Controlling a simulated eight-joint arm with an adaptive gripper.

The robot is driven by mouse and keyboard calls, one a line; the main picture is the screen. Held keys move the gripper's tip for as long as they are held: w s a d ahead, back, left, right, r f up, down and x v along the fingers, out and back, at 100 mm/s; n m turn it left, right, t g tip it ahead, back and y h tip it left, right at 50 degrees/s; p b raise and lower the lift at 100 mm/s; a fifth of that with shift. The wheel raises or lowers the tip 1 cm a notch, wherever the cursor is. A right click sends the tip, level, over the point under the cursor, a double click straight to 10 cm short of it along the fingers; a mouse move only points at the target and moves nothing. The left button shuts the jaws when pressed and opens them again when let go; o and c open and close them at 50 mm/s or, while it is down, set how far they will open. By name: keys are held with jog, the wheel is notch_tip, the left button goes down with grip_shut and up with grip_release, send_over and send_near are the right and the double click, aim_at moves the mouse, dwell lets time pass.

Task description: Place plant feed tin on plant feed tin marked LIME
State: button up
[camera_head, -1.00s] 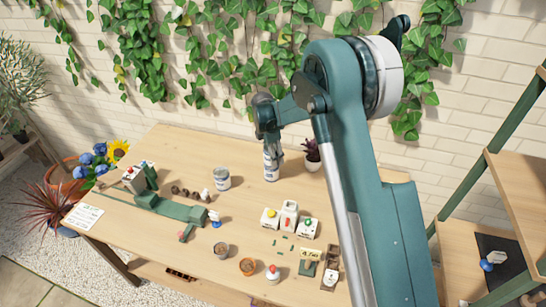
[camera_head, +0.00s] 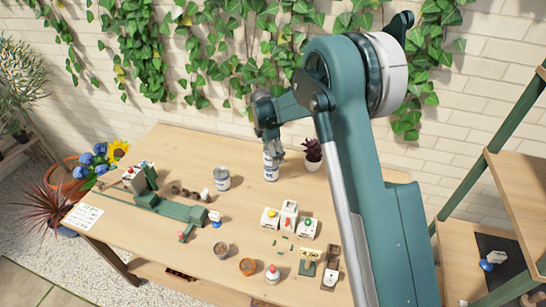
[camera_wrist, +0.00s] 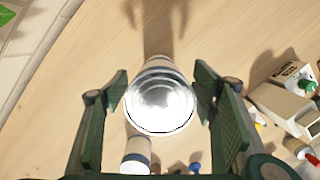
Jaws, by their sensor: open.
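My gripper (camera_head: 271,149) is open above the table's back middle, pointing down over a pale tin column (camera_head: 271,171). The wrist view shows the fingers (camera_wrist: 160,88) spread on both sides of a round silver lid (camera_wrist: 160,104), with gaps between fingers and lid. The column looks tall and upright, like one tin standing on another, but the join is not clear. No LIME marking is readable. Another plant feed tin (camera_head: 222,180) stands apart to the left; a tin also shows below the lid in the wrist view (camera_wrist: 136,157).
A potted dark plant (camera_head: 312,153) stands close right of the gripper. White boxes with coloured tops (camera_head: 270,219) stand nearer the front. A green device (camera_head: 170,208) lies at left. Bare wood surrounds the tins.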

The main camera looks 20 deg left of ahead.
jog(key=r, duration=0.7)
jog(key=s+a+r, duration=0.1)
jog(key=r, duration=0.2)
jog(key=shift+r, duration=0.25)
dwell(0.5)
jog(key=shift+s+d+r, duration=0.1)
jog(key=shift+d+r, duration=0.2)
jog(key=s+d+r+m+t, duration=0.1)
jog(key=s+d+r+m, duration=0.35)
jog(key=d+r, duration=0.4)
jog(key=s+d+r+m+t+y, duration=0.1)
jog(key=s+d+r+m, duration=0.35)
jog(key=d, duration=0.75)
jog(key=s+d+r+m, duration=0.45)
jog(key=d+r, duration=0.35)
jog(key=d, duration=0.2)
jog(key=s+d+r+m+t, duration=0.2)
jog(key=s+d+m, duration=0.4)
jog(key=s+d, duration=0.6)
jog(key=s+d+f+m+t, duration=0.1)
jog(key=s+d+f+m, duration=0.2)
jog(key=s, duration=0.5)
jog(key=s+d+f+m+t, duration=0.1)
jog(key=s+d+f+m, duration=0.2)
jog(key=s, duration=0.5)
jog(key=shift+s+d+m, duration=0.25)
jog(key=shift+d+m, duration=0.45)
jog(key=shift+m, duration=0.05)
